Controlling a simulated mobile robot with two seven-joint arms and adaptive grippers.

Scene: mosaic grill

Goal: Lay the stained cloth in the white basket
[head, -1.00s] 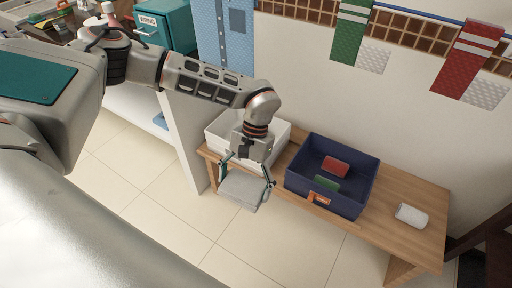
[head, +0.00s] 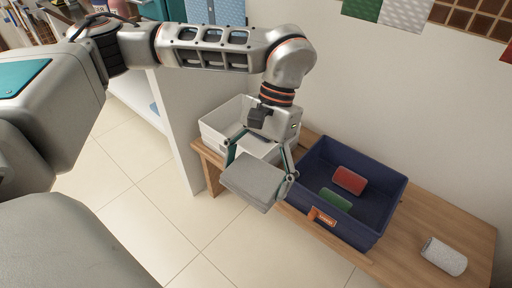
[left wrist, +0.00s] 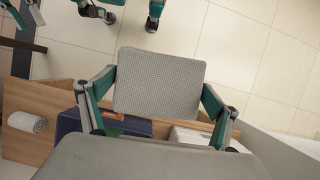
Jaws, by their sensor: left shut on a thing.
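My left gripper (head: 259,172) is shut on a grey folded cloth (head: 254,184), held by its two side edges. No stain shows on the side I see. The cloth also shows in the left wrist view (left wrist: 160,84), flat between the fingers. In the head view it hangs in front of the white basket (head: 213,128), overlapping its lower front. My right gripper is not clearly seen.
A dark blue crate (head: 376,217) stands right of the basket on the wooden bench (head: 405,262), holding a red cloth (head: 349,180) and a green cloth (head: 335,201). A white roll (head: 444,256) lies at the bench's right. A pale partition (head: 180,130) rises left of the basket.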

